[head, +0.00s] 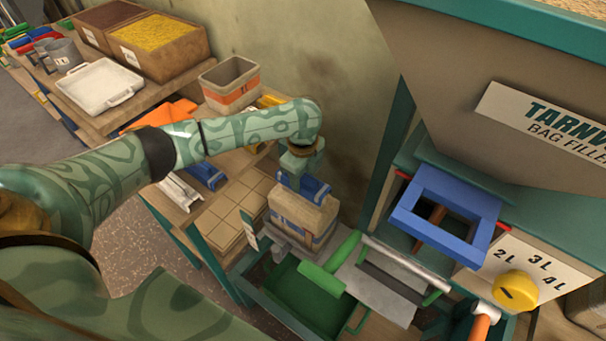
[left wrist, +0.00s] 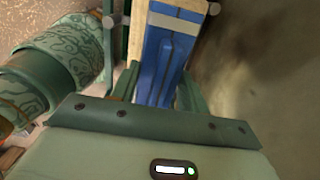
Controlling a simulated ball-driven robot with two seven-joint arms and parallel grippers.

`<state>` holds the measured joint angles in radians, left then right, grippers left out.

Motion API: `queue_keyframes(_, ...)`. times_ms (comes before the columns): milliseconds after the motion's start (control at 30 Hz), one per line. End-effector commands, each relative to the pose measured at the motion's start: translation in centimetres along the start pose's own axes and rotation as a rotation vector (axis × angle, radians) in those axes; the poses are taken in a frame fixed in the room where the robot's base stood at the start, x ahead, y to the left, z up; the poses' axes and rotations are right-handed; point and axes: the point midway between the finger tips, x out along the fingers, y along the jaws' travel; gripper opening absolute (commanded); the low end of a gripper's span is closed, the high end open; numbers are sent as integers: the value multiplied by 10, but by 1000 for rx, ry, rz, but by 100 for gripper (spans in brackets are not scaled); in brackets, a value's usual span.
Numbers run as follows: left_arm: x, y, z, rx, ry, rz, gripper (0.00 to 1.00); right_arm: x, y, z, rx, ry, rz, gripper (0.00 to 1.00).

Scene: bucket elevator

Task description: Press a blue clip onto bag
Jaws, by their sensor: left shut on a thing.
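A tan paper bag (head: 300,222) with a blue band stands upright beside the bench. My left gripper (head: 302,178) is directly above it, pointing down, and is shut on a blue clip (head: 316,189) at the bag's top edge. In the left wrist view the blue clip (left wrist: 166,62) lies between the fingers, against a tan strip of the bag (left wrist: 138,35). I cannot tell whether the clip grips the bag's top. My right gripper is out of view.
More blue clips (head: 208,176) lie on the bench at left, below an orange cloth (head: 160,113) and a bin (head: 230,82). The wall is close behind.

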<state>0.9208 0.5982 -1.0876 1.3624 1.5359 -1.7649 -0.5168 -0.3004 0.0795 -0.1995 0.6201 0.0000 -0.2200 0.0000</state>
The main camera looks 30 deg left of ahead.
Motion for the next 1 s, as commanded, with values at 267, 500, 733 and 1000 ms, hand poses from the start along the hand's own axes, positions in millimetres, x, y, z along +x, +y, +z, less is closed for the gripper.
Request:
queue_keyframes(267,4,0,0,0,1,0,23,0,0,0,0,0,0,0)
queue_keyframes(500,8,0,-1,1,1,0,23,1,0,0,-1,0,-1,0)
queue_keyframes(733,8,0,0,1,1,0,23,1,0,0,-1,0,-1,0)
queue_keyframes(1000,8,0,0,0,0,0,70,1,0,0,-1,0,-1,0)
